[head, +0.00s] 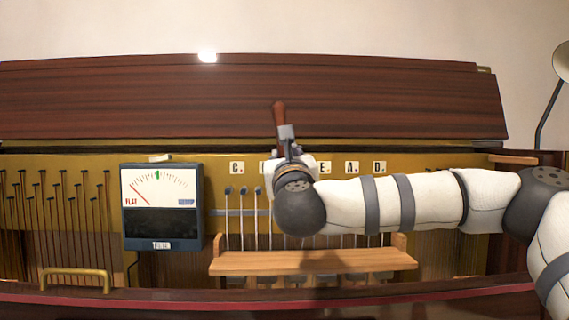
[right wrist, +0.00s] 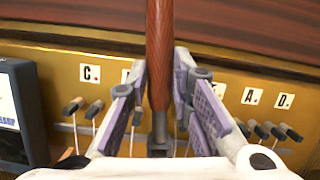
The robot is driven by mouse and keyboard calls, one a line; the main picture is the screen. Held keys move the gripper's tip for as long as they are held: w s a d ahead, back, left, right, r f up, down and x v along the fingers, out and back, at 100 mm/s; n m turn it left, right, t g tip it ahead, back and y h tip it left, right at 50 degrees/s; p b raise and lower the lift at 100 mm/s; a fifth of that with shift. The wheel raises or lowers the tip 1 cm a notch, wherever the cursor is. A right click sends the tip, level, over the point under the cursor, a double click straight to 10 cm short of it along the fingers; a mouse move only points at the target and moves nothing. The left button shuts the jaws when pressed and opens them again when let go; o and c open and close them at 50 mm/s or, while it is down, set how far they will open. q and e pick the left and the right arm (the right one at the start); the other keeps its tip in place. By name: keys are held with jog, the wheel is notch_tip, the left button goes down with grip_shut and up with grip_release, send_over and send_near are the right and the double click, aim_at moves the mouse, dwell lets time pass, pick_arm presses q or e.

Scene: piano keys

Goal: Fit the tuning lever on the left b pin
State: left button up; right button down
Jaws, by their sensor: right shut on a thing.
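My right gripper (right wrist: 160,68) is shut on the tuning lever's reddish-brown wooden handle (right wrist: 159,40), its pads on both sides. Several dark-headed tuning pins (head: 243,190) stand below letter plates. C, A and D are readable; my gripper and the lever cover middle plates, and no b is readable. My left gripper is out of view.
A dark blue tuner (head: 162,228) with its needle near FLAT stands left of the pins. A wooden rail (head: 310,262) runs below them. The brown lid (head: 240,95) rises behind. Strings and a brass handle (head: 75,272) are at the far left.

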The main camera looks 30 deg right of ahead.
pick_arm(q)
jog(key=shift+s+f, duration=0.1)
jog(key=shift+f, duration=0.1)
pick_arm(e)
jog(key=shift+x, duration=0.8)
jog(key=shift+w+f, duration=0.1)
jog(key=shift+w, duration=0.05)
jog(key=shift+w+d, duration=0.25)
jog(key=shift+w, duration=0.1)
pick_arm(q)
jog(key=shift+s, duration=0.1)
pick_arm(e)
jog(key=shift+w+d, duration=0.1)
jog(key=shift+w, duration=0.05)
dwell(0.3)
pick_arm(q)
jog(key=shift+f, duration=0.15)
pick_arm(e)
jog(key=shift+w+d, duration=0.2)
jog(key=shift+w, duration=0.1)
pick_arm(q)
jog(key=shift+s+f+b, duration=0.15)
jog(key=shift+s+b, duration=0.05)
jog(key=shift+b, duration=0.25)
pick_arm(e)
jog(key=shift+w+d, duration=0.4)
jog(key=shift+w, duration=0.25)
